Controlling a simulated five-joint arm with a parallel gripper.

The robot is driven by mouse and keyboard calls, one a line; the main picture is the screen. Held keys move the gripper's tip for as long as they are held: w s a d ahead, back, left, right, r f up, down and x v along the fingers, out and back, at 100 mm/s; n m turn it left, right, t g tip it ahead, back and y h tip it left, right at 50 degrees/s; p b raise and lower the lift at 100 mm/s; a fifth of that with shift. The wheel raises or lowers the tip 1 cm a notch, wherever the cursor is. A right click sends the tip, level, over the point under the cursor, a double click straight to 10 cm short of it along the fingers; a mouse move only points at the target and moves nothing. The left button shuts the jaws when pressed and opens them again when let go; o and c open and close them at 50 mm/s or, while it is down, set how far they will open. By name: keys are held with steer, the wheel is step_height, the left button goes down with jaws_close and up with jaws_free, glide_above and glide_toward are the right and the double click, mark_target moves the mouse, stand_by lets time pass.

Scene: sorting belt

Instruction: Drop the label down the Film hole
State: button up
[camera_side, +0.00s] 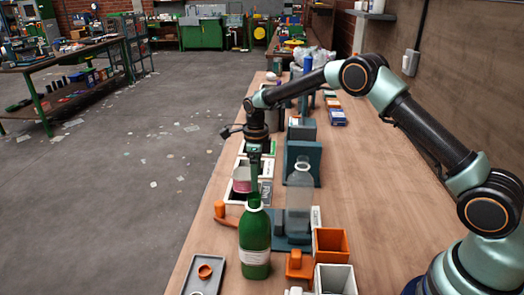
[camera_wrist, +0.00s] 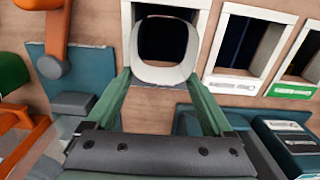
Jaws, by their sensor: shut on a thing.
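My gripper (camera_side: 254,190) is shut on the label, a pale, loop-shaped sleeve (camera_wrist: 163,74), seen between its green fingertips (camera_wrist: 160,82) in the wrist view. In the side view the sleeve looks white above and pink below (camera_side: 241,185). It is held above a row of white-framed holes. In the wrist view a white-framed dark hole (camera_wrist: 127,14) shows behind and through the loop. Two more framed holes are to its right, one with a white tag (camera_wrist: 232,85) and one with a green tag (camera_wrist: 292,91). I cannot read which is Film.
A green bottle (camera_side: 255,235) and a clear bottle (camera_side: 299,195) stand close to my gripper. Orange (camera_side: 331,245) and white (camera_side: 336,279) bins and a grey tray (camera_side: 190,274) are at the near end. An orange-handled tool (camera_side: 221,210) lies near the holes.

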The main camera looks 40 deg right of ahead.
step_height(320, 180, down, 5)
steer(key=shift+s+f, duration=0.1)
steer(key=shift+f, duration=0.35)
steer(key=shift+c, duration=0.2)
steer(key=o, duration=0.8)
steer(key=shift+o, duration=0.2)
steer(key=r, duration=1.2)
steer(key=shift+w+r, duration=0.2)
steer(key=shift+r, duration=0.85)
